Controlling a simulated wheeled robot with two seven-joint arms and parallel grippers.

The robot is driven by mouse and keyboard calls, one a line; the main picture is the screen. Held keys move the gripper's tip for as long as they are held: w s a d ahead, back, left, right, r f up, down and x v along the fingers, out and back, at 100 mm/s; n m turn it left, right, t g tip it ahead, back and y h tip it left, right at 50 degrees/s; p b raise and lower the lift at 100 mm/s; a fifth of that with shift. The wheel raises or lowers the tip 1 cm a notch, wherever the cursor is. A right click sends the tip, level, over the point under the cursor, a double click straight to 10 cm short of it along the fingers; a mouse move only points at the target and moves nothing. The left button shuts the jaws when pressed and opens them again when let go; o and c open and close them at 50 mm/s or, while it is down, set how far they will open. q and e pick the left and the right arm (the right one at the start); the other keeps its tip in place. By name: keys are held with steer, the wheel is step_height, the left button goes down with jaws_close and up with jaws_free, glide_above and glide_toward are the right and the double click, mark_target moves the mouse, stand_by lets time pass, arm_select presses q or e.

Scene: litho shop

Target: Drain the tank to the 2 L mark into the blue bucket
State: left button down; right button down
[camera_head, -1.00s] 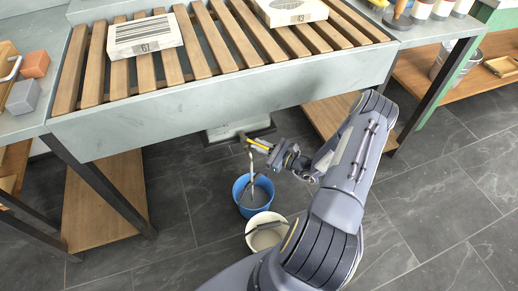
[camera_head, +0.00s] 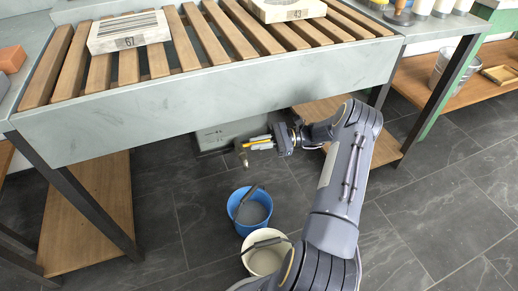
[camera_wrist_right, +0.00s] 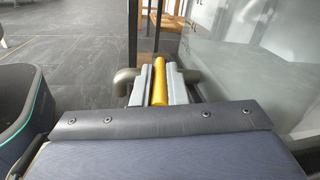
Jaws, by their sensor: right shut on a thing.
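The grey tank (camera_head: 215,95) carries wooden slats across its top; its inside level and any 2 L mark are not readable. A drain spout (camera_head: 243,156) hangs below it, with no stream visible from its mouth. My right gripper (camera_head: 262,143) is shut on the yellow valve lever (camera_head: 257,138), which lies roughly level beside the spout. In the wrist view the lever (camera_wrist_right: 159,82) sits between both fingers, with pipe parts to each side. The blue bucket (camera_head: 237,222) stands on the floor below the spout, holding grey liquid. My left gripper is out of view.
A cream bucket (camera_head: 250,262) stands in front of the blue bucket, close to my right forearm. Two pale stone blocks, one marked 67 (camera_head: 128,32), lie on the slats. Table legs and low wooden shelves (camera_head: 95,205) flank the buckets. Floor at the right is clear.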

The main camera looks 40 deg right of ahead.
steer(key=shift+w, duration=0.1)
stand_by(0.3)
steer(key=c, duration=1.5)
jaws_free()
steer(key=shift+o, duration=0.2)
steer(key=shift+d, duration=0.1)
steer(key=v, duration=0.7)
steer(key=shift+d+p, duration=0.4)
steer(key=shift+p, duration=0.05)
